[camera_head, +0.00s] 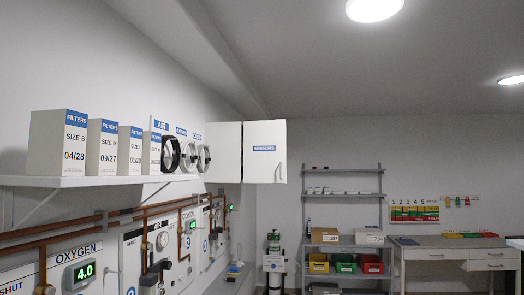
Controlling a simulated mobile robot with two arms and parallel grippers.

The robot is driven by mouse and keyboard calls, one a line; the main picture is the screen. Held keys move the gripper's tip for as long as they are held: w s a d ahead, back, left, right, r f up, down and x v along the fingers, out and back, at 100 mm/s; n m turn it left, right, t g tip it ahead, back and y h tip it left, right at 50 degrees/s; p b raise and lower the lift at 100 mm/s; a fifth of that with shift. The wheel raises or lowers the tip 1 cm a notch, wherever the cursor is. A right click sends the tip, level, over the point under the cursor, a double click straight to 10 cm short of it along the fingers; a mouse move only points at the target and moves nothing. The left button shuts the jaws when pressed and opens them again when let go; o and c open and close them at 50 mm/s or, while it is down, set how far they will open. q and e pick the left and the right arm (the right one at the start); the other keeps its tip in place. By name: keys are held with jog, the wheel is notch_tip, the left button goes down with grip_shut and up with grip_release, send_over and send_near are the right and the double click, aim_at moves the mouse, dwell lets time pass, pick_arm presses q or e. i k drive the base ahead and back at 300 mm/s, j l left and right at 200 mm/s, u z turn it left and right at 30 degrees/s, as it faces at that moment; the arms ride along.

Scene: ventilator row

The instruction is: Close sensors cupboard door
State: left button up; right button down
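The sensors cupboard is a white wall cupboard (224,140) at the far end of the left wall. Its white door (264,168) carries a blue label that seems to read SENSORS, and a grey handle near its lower right edge. The door stands out from the wall and faces me, so it looks swung open. The inside of the cupboard is hidden from this angle. Neither of my grippers shows in the head view.
A shelf (110,181) with filter boxes (58,143) and coiled hoses (171,154) juts from the left wall before the cupboard. Below are gas panels (80,270) and copper pipes. A grey rack (345,188) and a desk (450,247) stand at the back.

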aim_at(264, 146)
jog(key=i, duration=1)
jog(key=l+u, duration=0.05)
